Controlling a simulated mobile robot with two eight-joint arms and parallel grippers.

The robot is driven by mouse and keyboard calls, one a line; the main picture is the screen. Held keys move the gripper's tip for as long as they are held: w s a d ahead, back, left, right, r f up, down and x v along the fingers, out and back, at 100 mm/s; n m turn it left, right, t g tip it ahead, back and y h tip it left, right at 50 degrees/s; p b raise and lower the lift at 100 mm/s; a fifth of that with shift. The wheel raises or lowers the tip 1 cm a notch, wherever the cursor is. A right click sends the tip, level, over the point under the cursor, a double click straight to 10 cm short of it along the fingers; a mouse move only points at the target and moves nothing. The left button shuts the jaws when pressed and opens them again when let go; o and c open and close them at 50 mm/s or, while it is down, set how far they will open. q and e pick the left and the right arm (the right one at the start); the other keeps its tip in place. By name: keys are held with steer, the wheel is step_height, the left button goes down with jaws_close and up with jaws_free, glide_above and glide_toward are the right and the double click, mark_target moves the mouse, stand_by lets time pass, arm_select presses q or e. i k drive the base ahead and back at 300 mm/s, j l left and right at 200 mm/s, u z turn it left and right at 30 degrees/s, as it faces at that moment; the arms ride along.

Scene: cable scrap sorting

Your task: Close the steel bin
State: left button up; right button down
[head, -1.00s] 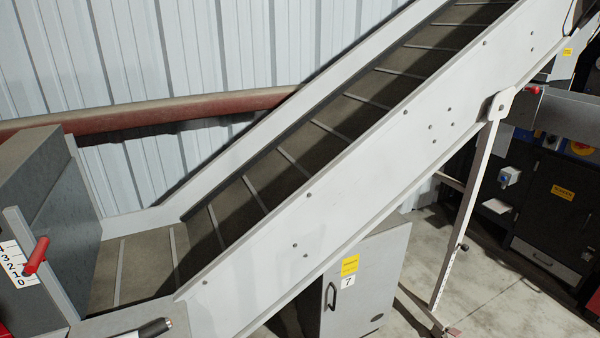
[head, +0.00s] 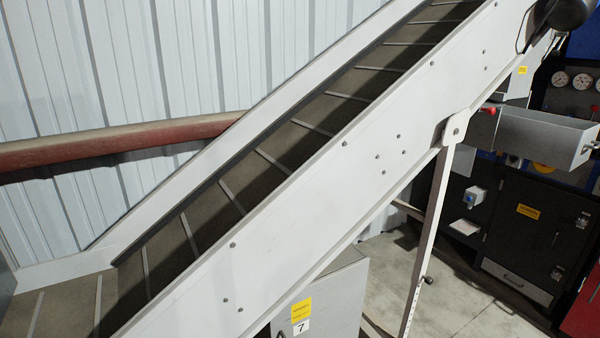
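I cannot identify the steel bin for certain. A long grey metal box (head: 535,135), like a trough or drawer, juts out at the right near the upper end of the conveyor; I cannot see inside it. A red handle or knob (head: 488,109) is at its left end. A closed-looking grey cabinet (head: 338,288) with a yellow label and the number 7 stands under the conveyor, cut off by the lower edge. Neither of my grippers is in view.
A white-sided inclined conveyor (head: 300,205) with a cleated belt crosses the view. Its support leg (head: 430,235) stands on concrete floor. A black cabinet (head: 535,225) with gauges above stands at the right, beside a red cabinet (head: 583,310). Bare floor (head: 458,315) shows between.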

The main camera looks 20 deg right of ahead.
mark_target(558, 141)
steer(key=i+l, duration=0.15)
steer(key=l, duration=0.2)
steer(key=i+l, duration=0.1)
steer(key=l, duration=0.25)
steer(key=i+l, duration=0.15)
steer(key=l, duration=0.8)
steer(key=i+l+z, duration=0.1)
steer(key=l, duration=1)
steer(key=i+l+z, duration=0.1)
steer(key=l, duration=0.45)
steer(key=i+l, duration=0.1)
steer(key=l, duration=1.05)
steer(key=i+z, duration=0.05)
